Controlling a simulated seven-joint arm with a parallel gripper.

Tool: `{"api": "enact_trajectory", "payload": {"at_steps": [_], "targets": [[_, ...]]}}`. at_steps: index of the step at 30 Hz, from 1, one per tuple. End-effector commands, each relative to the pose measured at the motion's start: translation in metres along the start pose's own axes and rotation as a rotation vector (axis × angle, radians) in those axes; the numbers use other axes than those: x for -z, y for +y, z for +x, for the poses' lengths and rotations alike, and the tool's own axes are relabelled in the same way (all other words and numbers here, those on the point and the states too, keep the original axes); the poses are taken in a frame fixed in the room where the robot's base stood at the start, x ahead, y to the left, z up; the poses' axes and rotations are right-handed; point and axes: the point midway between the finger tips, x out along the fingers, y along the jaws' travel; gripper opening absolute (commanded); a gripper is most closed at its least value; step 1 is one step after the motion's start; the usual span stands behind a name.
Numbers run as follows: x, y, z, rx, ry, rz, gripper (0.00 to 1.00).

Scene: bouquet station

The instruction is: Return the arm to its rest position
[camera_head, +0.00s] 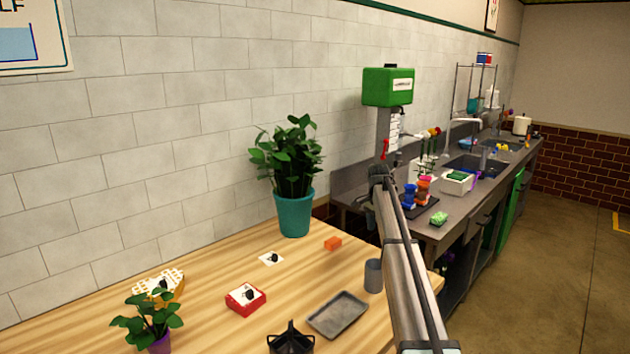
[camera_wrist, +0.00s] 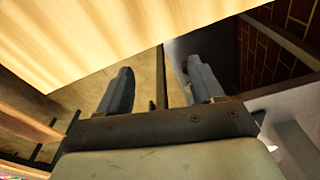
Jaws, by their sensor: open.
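My gripper (camera_wrist: 159,80) shows in the wrist view with its two grey fingers wide apart and nothing between them. Below and beyond the fingers are floor and dark brick. A pale wooden surface (camera_wrist: 70,35) fills the upper left of that view, apart from the fingers as far as I can tell. In the head view my arm rises from the lower right to a bend near the middle right; my gripper cannot be made out there.
The wooden table (camera_head: 205,285) holds a teal potted plant (camera_head: 294,214), a small purple-potted plant (camera_head: 158,342), a red box (camera_head: 245,300), a grey tray (camera_head: 338,315) and a grey cup (camera_head: 373,276). A cluttered sink counter (camera_head: 455,215) stands behind my arm. Open floor (camera_head: 570,260) lies at right.

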Motion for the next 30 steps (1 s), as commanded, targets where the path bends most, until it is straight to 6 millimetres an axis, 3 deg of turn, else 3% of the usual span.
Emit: {"api": "enact_trajectory", "payload": {"at_steps": [1, 3, 9, 16, 19, 22, 26, 30], "targets": [[0.021, 0.024, 0.018, -0.006, 0.017, 0.041, 0.67], [0.049, 0.050, 0.040, -0.010, 0.043, 0.093, 0.67], [0.118, 0.133, 0.099, -0.026, 0.117, 0.234, 0.67], [0.175, 0.241, 0.169, -0.055, 0.196, 0.370, 0.67], [0.186, 0.290, 0.206, -0.075, 0.220, 0.408, 0.67], [0.184, 0.336, 0.246, -0.097, 0.233, 0.422, 0.67], [0.166, 0.381, 0.295, -0.127, 0.232, 0.410, 0.67], [0.133, 0.417, 0.344, -0.156, 0.211, 0.368, 0.67]]}}
